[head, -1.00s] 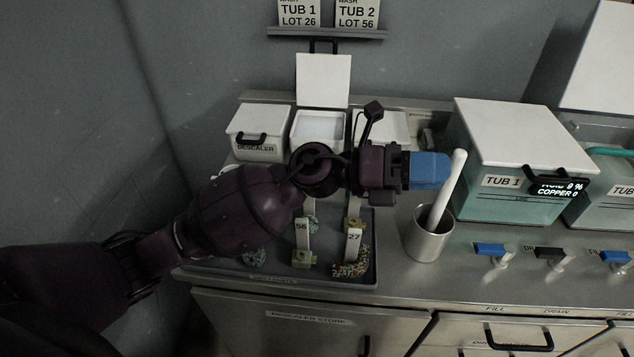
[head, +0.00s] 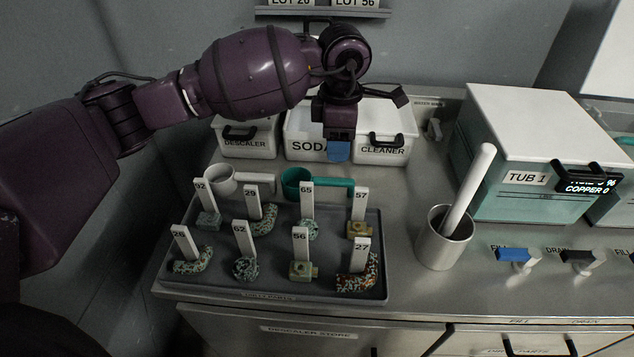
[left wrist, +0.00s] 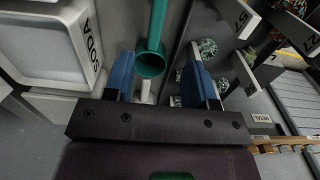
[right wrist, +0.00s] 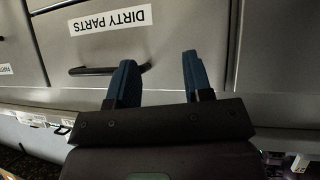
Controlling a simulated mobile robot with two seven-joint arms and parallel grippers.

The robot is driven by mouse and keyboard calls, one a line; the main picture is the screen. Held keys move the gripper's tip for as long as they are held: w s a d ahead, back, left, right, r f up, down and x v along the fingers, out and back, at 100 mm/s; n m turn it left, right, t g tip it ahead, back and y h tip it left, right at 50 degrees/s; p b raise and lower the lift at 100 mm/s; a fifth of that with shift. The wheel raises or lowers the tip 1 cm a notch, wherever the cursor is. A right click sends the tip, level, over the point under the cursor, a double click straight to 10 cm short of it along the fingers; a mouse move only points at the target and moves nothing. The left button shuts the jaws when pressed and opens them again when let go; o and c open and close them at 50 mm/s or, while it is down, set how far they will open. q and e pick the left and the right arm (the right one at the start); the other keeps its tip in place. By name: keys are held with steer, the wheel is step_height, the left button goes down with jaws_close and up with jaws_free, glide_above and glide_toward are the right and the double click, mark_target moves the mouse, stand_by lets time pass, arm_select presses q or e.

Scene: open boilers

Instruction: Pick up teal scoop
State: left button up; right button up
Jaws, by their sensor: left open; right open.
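The teal scoop (head: 297,183) lies at the back edge of the parts tray, its round cup at left and its handle pointing right. It also shows in the left wrist view (left wrist: 151,64), with the cup nearest me and the handle running up the picture. My left gripper (head: 338,152) is open, pointing down just behind the scoop's handle in the head view. In the left wrist view the cup shows between its blue fingers (left wrist: 160,62), with no contact visible. My right gripper (right wrist: 158,62) is open and empty in front of a drawer marked DIRTY PARTS (right wrist: 110,50).
A white scoop (head: 222,180) lies left of the teal one. The grey tray (head: 215,275) holds several tagged parts. Behind stand DESCALER (head: 246,146), SODA (head: 303,147) and CLEANER (head: 383,150) bins. A metal cup (head: 445,240) with a white rod stands right, before TUB 1 (head: 520,180).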

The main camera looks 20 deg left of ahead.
arm_select(q)
glide_above(336, 179)
steer(key=f, duration=0.5)
steer(key=shift+s, duration=0.3)
steer(key=shift+w+f, duration=0.15)
steer(key=shift+f, duration=1.25)
steer(key=shift+w+f, duration=0.1)
steer(key=shift+f, duration=1.3)
steer(key=shift+c, duration=0.3)
jaws_close()
